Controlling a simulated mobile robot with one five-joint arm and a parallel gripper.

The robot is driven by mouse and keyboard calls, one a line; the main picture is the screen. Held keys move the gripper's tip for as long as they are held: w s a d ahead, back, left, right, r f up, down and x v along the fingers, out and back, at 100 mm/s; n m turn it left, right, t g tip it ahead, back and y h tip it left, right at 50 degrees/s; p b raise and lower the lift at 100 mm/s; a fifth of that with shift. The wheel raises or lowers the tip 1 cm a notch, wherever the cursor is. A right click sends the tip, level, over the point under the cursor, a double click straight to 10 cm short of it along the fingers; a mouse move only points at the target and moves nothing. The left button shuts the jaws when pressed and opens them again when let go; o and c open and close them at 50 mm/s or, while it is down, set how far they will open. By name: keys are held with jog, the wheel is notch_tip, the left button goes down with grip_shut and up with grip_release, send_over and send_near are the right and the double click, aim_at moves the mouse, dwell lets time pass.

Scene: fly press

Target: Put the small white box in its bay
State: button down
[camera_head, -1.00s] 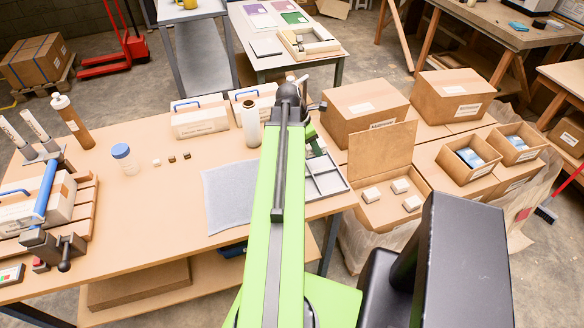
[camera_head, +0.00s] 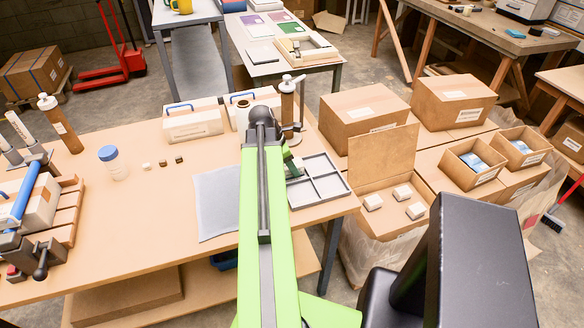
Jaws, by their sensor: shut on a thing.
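My green arm (camera_head: 262,210) reaches forward over the table, and its far end hides my gripper, so I cannot see the jaws or anything in them. Small white boxes (camera_head: 402,192) sit in an open cardboard carton (camera_head: 355,234) to the right of the table. Three show in it: one at the back, one at the left (camera_head: 373,202) and one at the right front (camera_head: 415,210). I cannot tell which place is the bay.
A brown cylinder with a silver lever (camera_head: 287,105) stands just beyond the arm's end. A grey cloth (camera_head: 213,205) lies left of the arm. A blue-capped jar (camera_head: 113,163) stands farther left. Closed cartons (camera_head: 364,108) stand beyond the open carton.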

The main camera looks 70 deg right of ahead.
jog(key=shift+f, duration=0.2)
jog(key=c, duration=0.9)
grip_release()
jog(key=shift+r, duration=0.1)
jog(key=shift+r, duration=0.1)
jog(key=shift+r, duration=0.25)
jog(key=p+v, duration=1.1)
jog(key=shift+w+r, duration=0.15)
jog(key=shift+r, duration=0.1)
jog(key=shift+a, duration=0.15)
